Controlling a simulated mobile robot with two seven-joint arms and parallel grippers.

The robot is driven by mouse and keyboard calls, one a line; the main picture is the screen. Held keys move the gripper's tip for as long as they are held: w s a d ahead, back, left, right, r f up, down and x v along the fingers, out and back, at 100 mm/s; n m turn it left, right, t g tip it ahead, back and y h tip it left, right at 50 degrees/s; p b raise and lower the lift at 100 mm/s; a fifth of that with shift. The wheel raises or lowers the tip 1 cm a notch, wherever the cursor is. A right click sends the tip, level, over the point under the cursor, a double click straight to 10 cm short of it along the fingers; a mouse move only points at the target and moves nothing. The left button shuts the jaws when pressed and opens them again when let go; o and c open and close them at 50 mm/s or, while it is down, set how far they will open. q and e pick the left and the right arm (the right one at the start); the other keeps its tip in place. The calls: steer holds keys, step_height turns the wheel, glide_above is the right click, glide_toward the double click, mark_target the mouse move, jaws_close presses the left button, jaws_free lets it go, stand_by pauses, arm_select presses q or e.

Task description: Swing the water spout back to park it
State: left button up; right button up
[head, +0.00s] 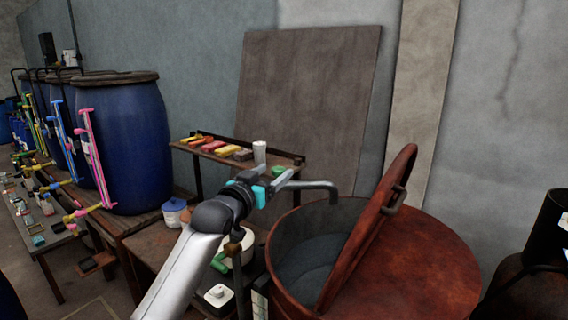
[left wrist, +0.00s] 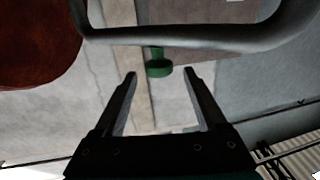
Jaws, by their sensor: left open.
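The water spout (head: 318,185) is a grey bent pipe. Its end turns down over the open left part of the copper-red vat (head: 420,265). My left gripper (head: 282,183) is beside the pipe, and its jaws partly overlap the pipe in the head view. In the left wrist view the pipe (left wrist: 200,38) crosses the top of the picture, beyond the fingertips (left wrist: 160,75). The jaws are open with nothing between them. A green round knob-like piece (left wrist: 159,68) shows past the fingertips. The spout's base is hidden behind my arm. My right gripper is out of view.
The vat's hinged lid (head: 372,225) stands raised close to the right of the spout end. A shelf (head: 225,155) with coloured blocks and a white cup (head: 259,151) is behind my gripper. Blue barrels (head: 130,140) stand at left. A black container (head: 550,225) is at far right.

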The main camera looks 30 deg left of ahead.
arm_select(q)
steer(key=w, duration=0.6)
steer(key=shift+w+a, duration=0.2)
steer(key=shift+a, duration=0.1)
steer(key=shift+c, duration=0.2)
jaws_close()
stand_by(0.3)
stand_by(0.8)
